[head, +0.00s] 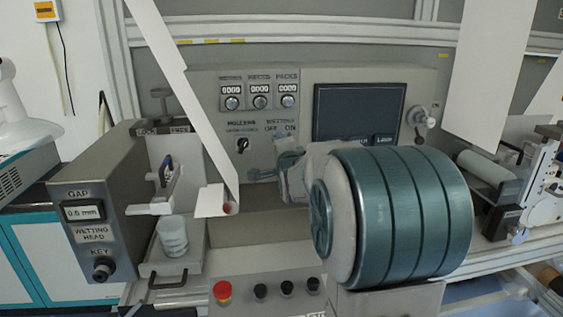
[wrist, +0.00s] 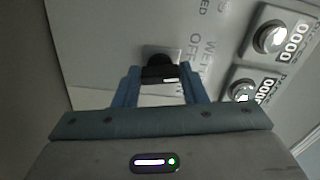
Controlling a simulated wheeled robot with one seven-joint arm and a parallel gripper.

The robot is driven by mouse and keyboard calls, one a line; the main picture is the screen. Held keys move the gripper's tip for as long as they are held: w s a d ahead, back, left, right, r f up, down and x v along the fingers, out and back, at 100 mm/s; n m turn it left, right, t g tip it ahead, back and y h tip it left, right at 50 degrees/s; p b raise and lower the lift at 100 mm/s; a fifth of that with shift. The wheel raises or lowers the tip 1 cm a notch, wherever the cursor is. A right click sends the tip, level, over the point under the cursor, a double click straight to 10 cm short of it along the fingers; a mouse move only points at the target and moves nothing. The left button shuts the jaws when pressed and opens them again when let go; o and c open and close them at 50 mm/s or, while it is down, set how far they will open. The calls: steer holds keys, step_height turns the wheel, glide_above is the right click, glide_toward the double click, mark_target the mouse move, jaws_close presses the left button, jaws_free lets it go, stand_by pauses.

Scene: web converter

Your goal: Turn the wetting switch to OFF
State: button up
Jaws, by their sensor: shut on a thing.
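The wetting switch is a black knob (wrist: 158,68) on the grey panel, beside the printed OFF and WETTING lettering in the wrist view. The blue fingers of my gripper (wrist: 158,92) are on both sides of the knob and shut on it. A small white mark shows on the knob's near side; I cannot tell which position it points to. In the head view my gripper (head: 284,160) is at the panel just below the WETTING OFF/ON label (head: 281,126). It hides the switch there.
Three counters with knobs (head: 260,96) are above, and a dark screen (head: 359,111) is to the right. A white web strip (head: 190,100) slants down on the left. A red button (head: 222,290) is below.

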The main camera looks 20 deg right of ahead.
steer(key=shift+f+n+b, duration=0.1)
steer(key=shift+n+b, duration=1.5)
steer(key=shift+b, duration=0.05)
steer(key=o, duration=1)
steer(key=b+v, duration=0.1)
steer(key=v, duration=1.2)
steer(key=shift+s, duration=0.4)
steer(key=shift+a, duration=0.1)
